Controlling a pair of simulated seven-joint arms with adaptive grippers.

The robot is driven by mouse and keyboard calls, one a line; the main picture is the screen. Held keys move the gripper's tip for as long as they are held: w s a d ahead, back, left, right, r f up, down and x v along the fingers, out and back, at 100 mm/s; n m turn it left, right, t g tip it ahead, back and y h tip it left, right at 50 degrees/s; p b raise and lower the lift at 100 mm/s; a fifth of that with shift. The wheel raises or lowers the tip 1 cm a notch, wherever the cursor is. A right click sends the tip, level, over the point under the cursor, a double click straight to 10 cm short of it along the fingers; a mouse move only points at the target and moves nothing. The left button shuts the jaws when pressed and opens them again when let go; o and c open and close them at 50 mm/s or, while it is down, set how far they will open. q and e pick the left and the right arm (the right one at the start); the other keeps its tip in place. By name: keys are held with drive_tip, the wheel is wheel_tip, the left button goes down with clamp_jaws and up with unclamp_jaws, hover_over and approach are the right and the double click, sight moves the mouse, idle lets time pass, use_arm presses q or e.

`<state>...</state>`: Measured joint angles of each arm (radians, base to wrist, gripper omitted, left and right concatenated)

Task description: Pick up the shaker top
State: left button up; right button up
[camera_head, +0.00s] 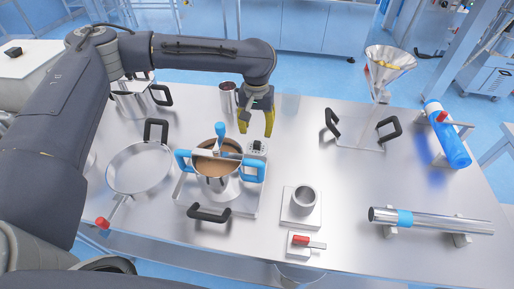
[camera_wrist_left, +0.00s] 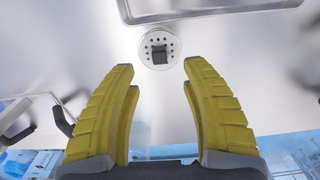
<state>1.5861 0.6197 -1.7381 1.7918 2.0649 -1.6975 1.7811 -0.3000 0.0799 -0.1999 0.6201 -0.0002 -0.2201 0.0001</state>
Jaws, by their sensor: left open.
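The shaker top (camera_head: 257,148) is a small pale disc with a dark raised block, lying on the metal table. In the left wrist view the shaker top (camera_wrist_left: 147,51) shows a ring of dark holes around a square knob. My left gripper (camera_head: 256,124) has yellow fingers and hangs just above and behind the shaker top. In the left wrist view my left gripper (camera_wrist_left: 159,66) is open and empty, with the disc ahead between its fingertips. My right gripper is out of view.
A pot (camera_head: 214,182) with blue handles stands close left of the shaker top. A metal cup (camera_head: 304,197) on a square plate stands in front right. A funnel stand (camera_head: 381,97), blue bottle (camera_head: 447,139) and steel tube (camera_head: 440,223) are at right. A round sieve (camera_head: 113,172) is at left.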

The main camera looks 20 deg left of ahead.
sight(257, 142)
use_arm(q)
drive_tip(key=shift+w+f, duration=0.2)
drive_tip(key=shift+f, duration=3.7)
drive_tip(key=shift+c, duration=0.4)
clamp_jaws()
